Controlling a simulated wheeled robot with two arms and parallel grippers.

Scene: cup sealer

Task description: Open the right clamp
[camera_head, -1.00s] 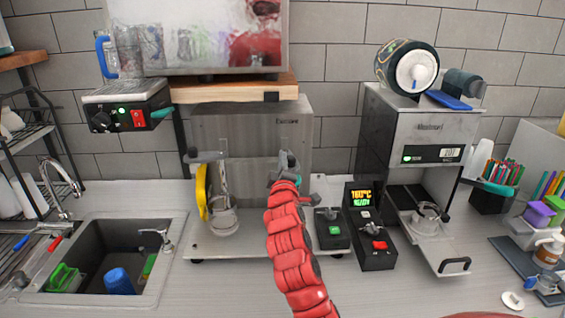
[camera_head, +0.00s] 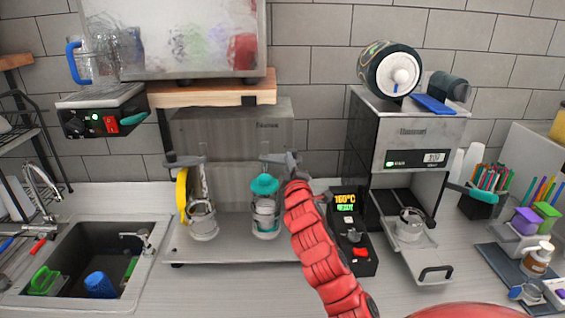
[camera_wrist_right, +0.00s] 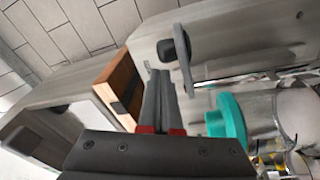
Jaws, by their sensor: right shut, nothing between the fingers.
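The right clamp (camera_head: 265,188) has a teal round part and stands upright on the grey steel machine, above a clear cup-like holder (camera_head: 265,220). A grey bar tops it and reaches right toward my right gripper. My right gripper (camera_head: 291,162) is shut and empty, just right of the clamp's top. In the wrist view its fingers (camera_wrist_right: 160,88) are together, with the teal part (camera_wrist_right: 228,118) to their right and a grey lever (camera_wrist_right: 186,62) with a dark knob close by. Contact with the bar cannot be told. My left gripper is not in view.
The left clamp (camera_head: 182,196) with its yellow part stands beside the right one. A wooden shelf (camera_head: 215,92) hangs above. A control box (camera_head: 352,235) and another steel machine (camera_head: 405,140) stand to the right. A sink (camera_head: 90,265) lies left.

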